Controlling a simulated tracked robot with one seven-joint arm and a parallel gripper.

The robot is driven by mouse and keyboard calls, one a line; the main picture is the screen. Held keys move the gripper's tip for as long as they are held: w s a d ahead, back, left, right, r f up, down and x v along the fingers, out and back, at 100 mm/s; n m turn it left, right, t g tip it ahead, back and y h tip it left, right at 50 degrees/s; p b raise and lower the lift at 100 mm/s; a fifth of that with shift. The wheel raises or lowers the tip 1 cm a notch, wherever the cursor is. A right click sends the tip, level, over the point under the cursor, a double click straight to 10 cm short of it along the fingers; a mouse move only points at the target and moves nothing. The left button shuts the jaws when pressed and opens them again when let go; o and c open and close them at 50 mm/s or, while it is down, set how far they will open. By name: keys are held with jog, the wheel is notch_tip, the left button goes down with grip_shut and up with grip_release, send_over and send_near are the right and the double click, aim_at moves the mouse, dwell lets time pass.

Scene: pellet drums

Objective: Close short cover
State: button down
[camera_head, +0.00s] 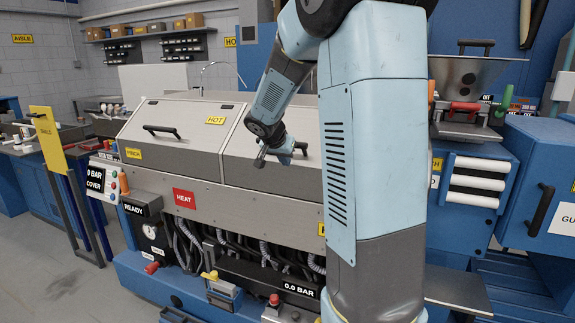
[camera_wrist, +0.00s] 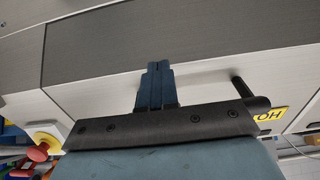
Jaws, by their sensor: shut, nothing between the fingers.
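Two sloped grey covers lie side by side on the machine in the head view: a left cover (camera_head: 185,122) and a right cover (camera_head: 238,160), partly hidden by my arm. Both look lowered; which is the short one I cannot tell. The left cover has a black bar handle (camera_head: 161,131). A dark handle (camera_head: 301,148) shows behind my wrist on the right cover. My gripper (camera_head: 260,160) is in front of the right cover. In the wrist view my gripper (camera_wrist: 155,72) is shut and empty over a grey panel, with a black handle (camera_wrist: 243,92) to its right; contact is unclear.
A yellow label (camera_wrist: 268,116) is near the handle in the wrist view. A red knob (camera_wrist: 37,152) is at its lower left. Hoses (camera_head: 215,249) hang under the machine front. A yellow post (camera_head: 48,140) stands at left. Blue equipment (camera_head: 470,190) stands right of my arm.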

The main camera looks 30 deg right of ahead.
jog(key=s+a+r, duration=0.2)
jog(key=s+a, duration=0.4)
jog(key=a, duration=0.2)
jog(key=shift+s+a+r, duration=0.15)
jog(key=shift+s+a, duration=0.05)
jog(key=shift+s, duration=0.2)
